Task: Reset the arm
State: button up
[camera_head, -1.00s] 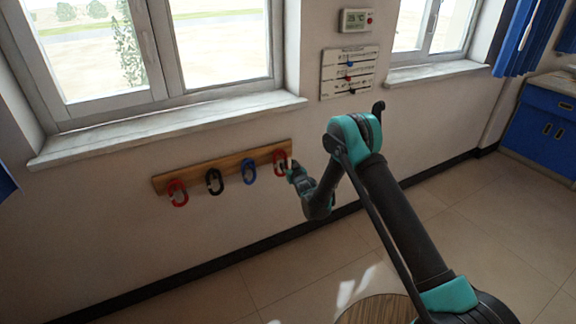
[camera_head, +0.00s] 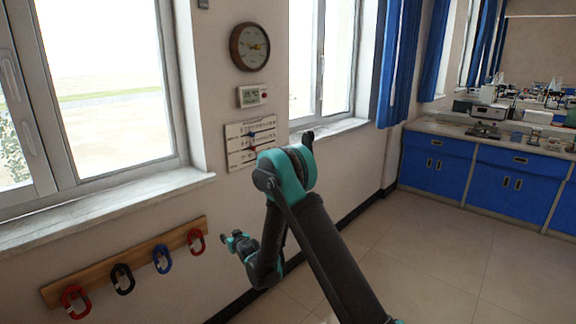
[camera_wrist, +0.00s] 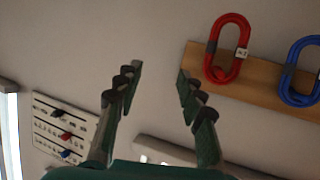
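My gripper (camera_wrist: 158,85) is open and empty in the wrist view, its two fingers spread apart with bare wall between them. In the head view my gripper (camera_head: 232,240) is small, at the end of my folded arm, to the right of the wooden rack and apart from it. A red ring (camera_wrist: 228,48) hangs on the wooden rack (camera_wrist: 262,85), to the right of my fingers in the wrist view. The same red ring shows at the right end of the rack in the head view (camera_head: 196,241).
Two more rings, blue (camera_head: 162,258) and black (camera_head: 122,279), and another red ring (camera_head: 75,302) hang on the rack. A white panel with sliders (camera_head: 251,142), a thermostat (camera_head: 252,95) and a clock (camera_head: 250,46) are on the wall. Blue cabinets (camera_head: 500,180) stand right; open floor lies between.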

jog(key=s+d+r+m+g+h, duration=0.1)
jog(key=d+r+h, duration=0.15)
jog(key=d, duration=0.45)
jog(key=d+r+m+h, duration=0.1)
jog(key=d+r, duration=0.3)
jog(key=d, duration=0.3)
jog(key=s+d+r+m+g+h, duration=0.1)
jog(key=s+d+r, duration=0.1)
jog(key=s+d, duration=0.45)
jog(key=s+d+r+m+g+h, duration=0.1)
jog(key=s+d+r, duration=0.2)
jog(key=d, duration=0.7)
jog(key=s+d+f+m+g, duration=0.1)
jog(key=s+d, duration=0.4)
jog(key=s, duration=0.4)
jog(key=s+d+f+m+g+h, duration=0.1)
jog(key=s+d, duration=0.4)
jog(key=s, duration=0.5)
jog(key=s+d+f+g+h, duration=0.1)
jog(key=s+d+g, duration=0.2)
jog(key=s, duration=0.6)
jog(key=shift+s+d+f+m, duration=0.2)
jog(key=shift+d+m, duration=0.2)
jog(key=shift+d, duration=0.75)
